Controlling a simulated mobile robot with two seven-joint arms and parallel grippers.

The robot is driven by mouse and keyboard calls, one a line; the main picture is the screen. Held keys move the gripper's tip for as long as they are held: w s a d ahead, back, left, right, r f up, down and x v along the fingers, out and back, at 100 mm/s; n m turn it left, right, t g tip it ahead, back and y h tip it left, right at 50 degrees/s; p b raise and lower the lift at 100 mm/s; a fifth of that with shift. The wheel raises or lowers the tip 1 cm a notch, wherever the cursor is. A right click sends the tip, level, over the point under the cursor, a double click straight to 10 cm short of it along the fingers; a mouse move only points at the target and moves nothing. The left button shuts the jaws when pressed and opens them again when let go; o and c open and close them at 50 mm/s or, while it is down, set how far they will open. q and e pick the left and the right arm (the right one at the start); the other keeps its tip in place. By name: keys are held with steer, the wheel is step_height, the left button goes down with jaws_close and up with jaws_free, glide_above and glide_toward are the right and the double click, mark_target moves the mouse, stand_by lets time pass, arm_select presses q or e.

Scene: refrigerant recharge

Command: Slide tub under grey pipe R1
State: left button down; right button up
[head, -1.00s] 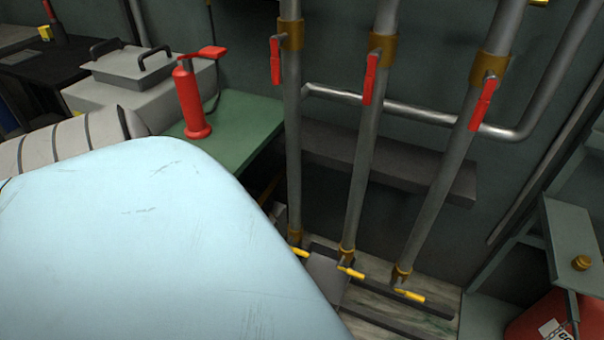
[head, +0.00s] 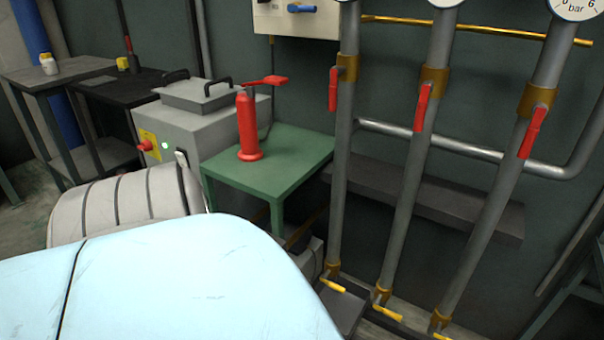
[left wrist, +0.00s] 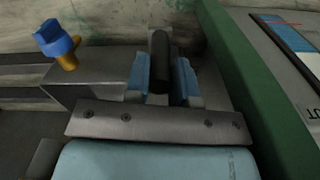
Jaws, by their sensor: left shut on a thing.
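Three grey pipes run down the wall in the head view: a left pipe (head: 342,170), a middle pipe (head: 408,190) and a right pipe (head: 500,160). I see no R1 label. A flat grey piece that looks like the tub (head: 346,308) shows low near the foot of the left pipe, partly hidden by my light blue arm. In the left wrist view, my left gripper (left wrist: 161,82) is shut on a dark round handle (left wrist: 159,50) over a grey metal box (left wrist: 92,75), apparently the tub. My right gripper is not in view.
Yellow levers (head: 334,286) sit at the pipe feet. A dark ledge (head: 400,190) runs behind the pipes. A green table (head: 290,150) carries a red pump (head: 248,125). A blue-and-yellow valve (left wrist: 57,45) and a green edge (left wrist: 250,90) flank the box in the wrist view.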

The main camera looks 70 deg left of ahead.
arm_select(q)
steer(key=c, duration=1)
jaws_free()
steer(key=shift+o, duration=0.2)
